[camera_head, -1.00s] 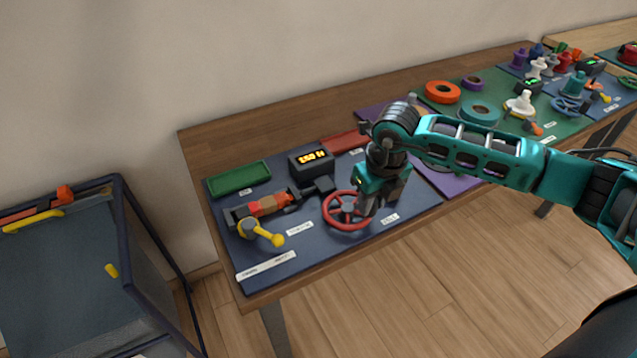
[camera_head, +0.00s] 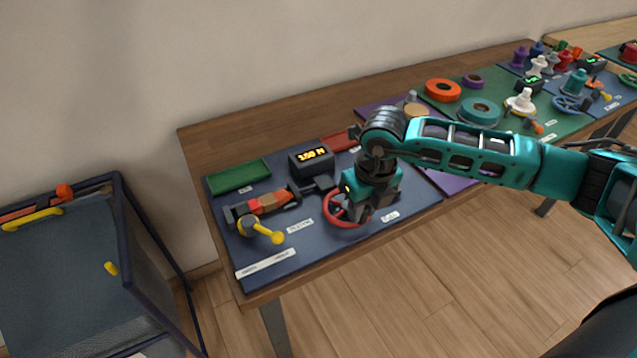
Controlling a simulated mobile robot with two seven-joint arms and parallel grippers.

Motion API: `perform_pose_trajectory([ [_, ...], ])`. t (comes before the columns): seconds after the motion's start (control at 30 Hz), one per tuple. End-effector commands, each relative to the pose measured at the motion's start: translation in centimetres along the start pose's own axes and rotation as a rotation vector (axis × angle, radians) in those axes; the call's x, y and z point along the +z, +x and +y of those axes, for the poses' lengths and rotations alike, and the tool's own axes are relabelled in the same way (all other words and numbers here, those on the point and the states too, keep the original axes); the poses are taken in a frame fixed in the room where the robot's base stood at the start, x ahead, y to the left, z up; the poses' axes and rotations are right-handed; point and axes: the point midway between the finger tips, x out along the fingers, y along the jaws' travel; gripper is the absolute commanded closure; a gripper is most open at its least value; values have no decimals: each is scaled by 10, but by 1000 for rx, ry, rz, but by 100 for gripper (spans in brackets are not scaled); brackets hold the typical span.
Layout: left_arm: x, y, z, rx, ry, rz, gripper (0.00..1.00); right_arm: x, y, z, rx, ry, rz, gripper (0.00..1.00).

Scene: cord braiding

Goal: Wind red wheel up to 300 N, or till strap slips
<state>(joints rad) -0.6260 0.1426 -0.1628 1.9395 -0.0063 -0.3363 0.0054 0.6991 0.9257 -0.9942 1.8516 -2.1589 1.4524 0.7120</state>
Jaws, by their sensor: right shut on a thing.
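The red wheel (camera_head: 331,214) lies on the dark blue mat at the front of the table; its right part is hidden behind my right gripper. My right gripper (camera_head: 358,214) reaches down over the wheel and is shut on its rim. The display box (camera_head: 311,158) behind the wheel shows orange digits that look like 150 N. A clamp fixture (camera_head: 232,214) left of the wheel holds a short red and brown piece (camera_head: 268,203), perhaps the strap; I cannot tell whether it slips. My left gripper is not in view.
A yellow lever (camera_head: 264,231) stands in front of the clamp. A green tray (camera_head: 238,176) and a red tray (camera_head: 340,141) lie at the mat's back. Spools and rings, such as an orange ring (camera_head: 443,91), fill the table farther right. A dark-framed bin (camera_head: 60,270) stands at left.

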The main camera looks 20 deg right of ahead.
Motion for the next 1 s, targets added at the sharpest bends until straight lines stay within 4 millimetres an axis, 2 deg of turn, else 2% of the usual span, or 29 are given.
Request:
perform_pose_trajectory([
  [0.37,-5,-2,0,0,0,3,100,8,1,30,5,-4,1,100],
  [0.6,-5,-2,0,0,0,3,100,32,4,48,5,-3,-1,100],
  [1.0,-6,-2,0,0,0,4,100,32,5,47,2,-2,1,100],
])
